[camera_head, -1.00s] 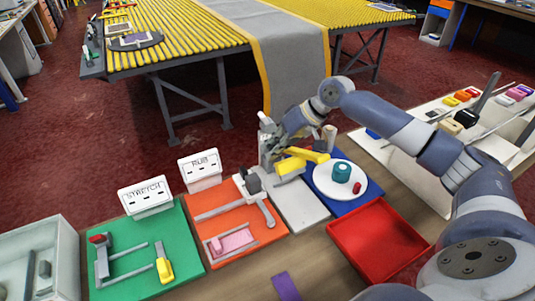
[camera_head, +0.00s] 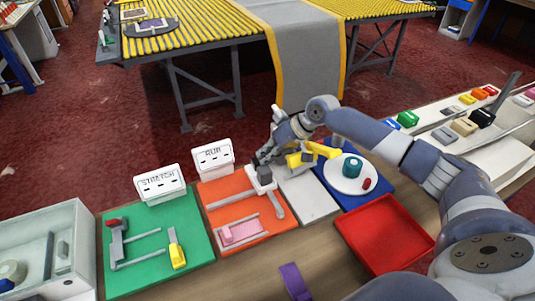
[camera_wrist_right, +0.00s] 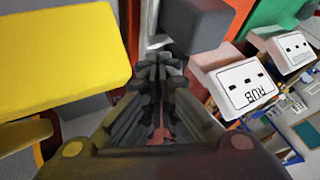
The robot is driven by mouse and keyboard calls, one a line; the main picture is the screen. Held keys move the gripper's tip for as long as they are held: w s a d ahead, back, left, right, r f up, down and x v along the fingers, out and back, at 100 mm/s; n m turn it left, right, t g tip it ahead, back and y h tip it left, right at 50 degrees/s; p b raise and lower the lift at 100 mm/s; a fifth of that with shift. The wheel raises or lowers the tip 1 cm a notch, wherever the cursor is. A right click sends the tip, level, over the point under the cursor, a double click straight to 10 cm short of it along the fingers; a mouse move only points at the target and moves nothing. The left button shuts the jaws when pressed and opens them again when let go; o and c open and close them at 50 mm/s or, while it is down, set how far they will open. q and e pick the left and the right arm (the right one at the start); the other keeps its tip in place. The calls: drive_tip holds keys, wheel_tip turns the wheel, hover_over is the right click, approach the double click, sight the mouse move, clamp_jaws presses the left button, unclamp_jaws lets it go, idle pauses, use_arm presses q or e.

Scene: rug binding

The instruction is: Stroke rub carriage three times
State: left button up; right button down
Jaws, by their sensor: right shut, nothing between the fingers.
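The rub carriage (camera_head: 259,180) is a pale block with a dark top and a grey arm, at the right end of a rail on the orange board (camera_head: 213,191). A pink strip (camera_head: 241,232) lies in a grey frame at the board's front. My right gripper (camera_head: 262,160) is at the back of the carriage, close to its dark top; contact is unclear. In the right wrist view its fingers (camera_wrist_right: 159,68) are together with nothing between them. A dark block (camera_wrist_right: 196,22), seemingly the carriage top, is just beyond. My left gripper is out of view.
The RUB sign (camera_head: 213,157) stands behind the board, left of the gripper. A yellow piece (camera_head: 322,150) is right beside it. The green board (camera_head: 190,214) lies left, the red tray (camera_head: 383,234) right, and the blue board (camera_head: 377,189) with a white plate behind the tray.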

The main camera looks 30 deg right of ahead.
sight(254, 162)
drive_tip(key=a+p, duration=0.2)
drive_tip(key=a, duration=0.2)
drive_tip(key=shift+r, duration=0.1)
drive_tip(key=shift+w+a, duration=0.1)
drive_tip(key=shift+a, duration=0.15)
drive_tip(key=shift+d, duration=0.1)
